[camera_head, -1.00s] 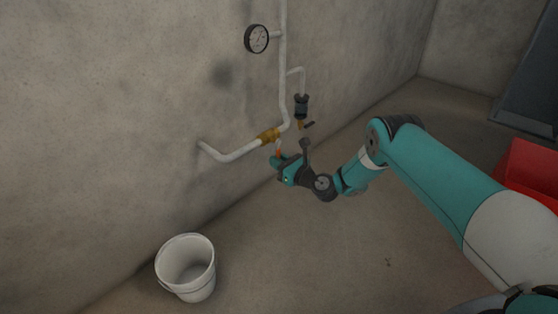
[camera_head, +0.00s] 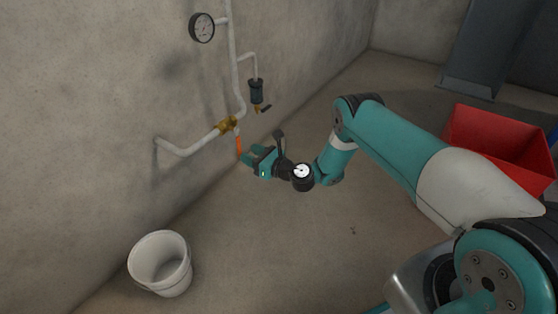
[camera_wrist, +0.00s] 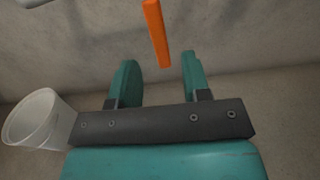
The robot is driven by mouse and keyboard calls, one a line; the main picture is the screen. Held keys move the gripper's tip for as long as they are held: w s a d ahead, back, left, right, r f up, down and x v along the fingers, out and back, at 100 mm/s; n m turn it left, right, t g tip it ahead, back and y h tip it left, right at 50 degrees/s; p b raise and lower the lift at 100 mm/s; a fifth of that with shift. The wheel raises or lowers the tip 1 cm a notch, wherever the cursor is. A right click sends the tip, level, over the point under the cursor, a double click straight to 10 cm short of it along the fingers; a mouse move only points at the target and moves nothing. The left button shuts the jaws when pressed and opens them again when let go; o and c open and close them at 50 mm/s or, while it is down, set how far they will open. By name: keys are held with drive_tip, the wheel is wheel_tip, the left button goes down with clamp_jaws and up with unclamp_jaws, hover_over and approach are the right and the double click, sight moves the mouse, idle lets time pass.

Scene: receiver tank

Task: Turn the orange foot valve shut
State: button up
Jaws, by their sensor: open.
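The orange lever (camera_head: 239,145) hangs down from the brass valve body (camera_head: 227,123) in the low pipe on the wall, pointing across the pipe's run. In the wrist view the orange lever (camera_wrist: 157,32) comes down from the top edge, and its lower end is beyond the fingertips, between their lines. My gripper (camera_head: 252,158) is open, just right of and below the lever in the head view. The wrist view shows the teal fingers of my gripper (camera_wrist: 160,75) apart with nothing between them. The valve body is outside the wrist view.
A white bucket (camera_head: 160,264) stands on the floor by the wall. A gauge (camera_head: 202,28) and a dark fitting with a small tap (camera_head: 256,91) are on the pipework above. A red bin (camera_head: 497,145) stands at the right. The floor below the gripper is clear.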

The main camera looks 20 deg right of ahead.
drive_tip(key=p+v, duration=1.2)
drive_tip(key=p, duration=0.5)
drive_tip(key=shift+s, duration=0.1)
